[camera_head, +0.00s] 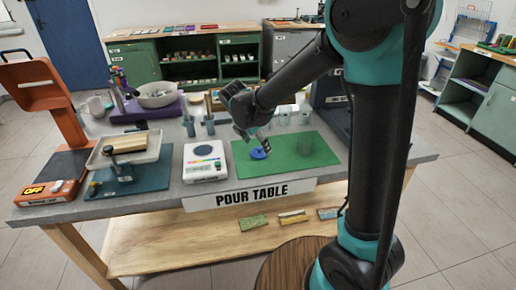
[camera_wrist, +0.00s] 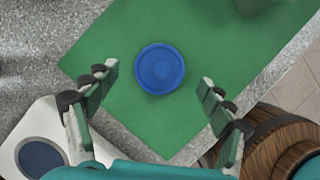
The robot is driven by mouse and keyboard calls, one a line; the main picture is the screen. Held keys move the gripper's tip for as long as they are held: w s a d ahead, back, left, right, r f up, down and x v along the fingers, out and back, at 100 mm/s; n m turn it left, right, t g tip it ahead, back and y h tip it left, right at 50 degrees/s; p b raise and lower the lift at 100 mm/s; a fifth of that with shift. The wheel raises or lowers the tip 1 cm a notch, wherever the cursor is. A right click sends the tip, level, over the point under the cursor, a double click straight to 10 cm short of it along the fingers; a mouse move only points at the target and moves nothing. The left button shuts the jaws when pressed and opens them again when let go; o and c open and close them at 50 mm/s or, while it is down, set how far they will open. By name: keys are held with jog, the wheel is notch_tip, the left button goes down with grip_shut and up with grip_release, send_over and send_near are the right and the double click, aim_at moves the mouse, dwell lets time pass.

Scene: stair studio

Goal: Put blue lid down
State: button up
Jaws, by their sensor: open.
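The blue lid (camera_head: 259,153) lies flat on the green mat (camera_head: 310,158) on the pour table, near the mat's left part. In the wrist view the round blue lid (camera_wrist: 159,69) lies on the mat, just beyond the space between my fingertips. My gripper (camera_head: 258,138) is above the mat, over the lid. In the wrist view my gripper (camera_wrist: 158,83) is open, its two fingers spread wide on either side of the lid, with nothing between them touching it.
A white scale (camera_head: 205,165) stands left of the mat. Dark cups (camera_head: 190,127) stand behind the scale. A tray (camera_head: 125,148) on a blue mat is farther left. The table's front edge is close.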

jog(key=v, duration=1)
jog(key=s+d+f+m, duration=0.2)
jog(key=d+m, duration=0.2)
jog(key=d, duration=0.2)
jog(key=s+d+f+m+y, duration=0.1)
jog(key=d+f+m, duration=0.2)
jog(key=d+m, duration=0.2)
jog(key=s+d+f+m, duration=0.2)
jog(key=d+m, duration=0.3)
jog(key=d, duration=0.2)
jog(key=shift+s+d+f+y, duration=0.2)
jog(key=shift+s+f+y, duration=0.1)
jog(key=shift+y, duration=0.1)
jog(key=s+d+f+m+y, duration=0.1)
jog(key=s+d+f+m, duration=0.5)
jog(key=m, duration=0.8)
jog(key=shift+s+d+f+t, duration=0.4)
jog(key=shift+s+d, duration=0.95)
jog(key=shift+s, duration=0.5)
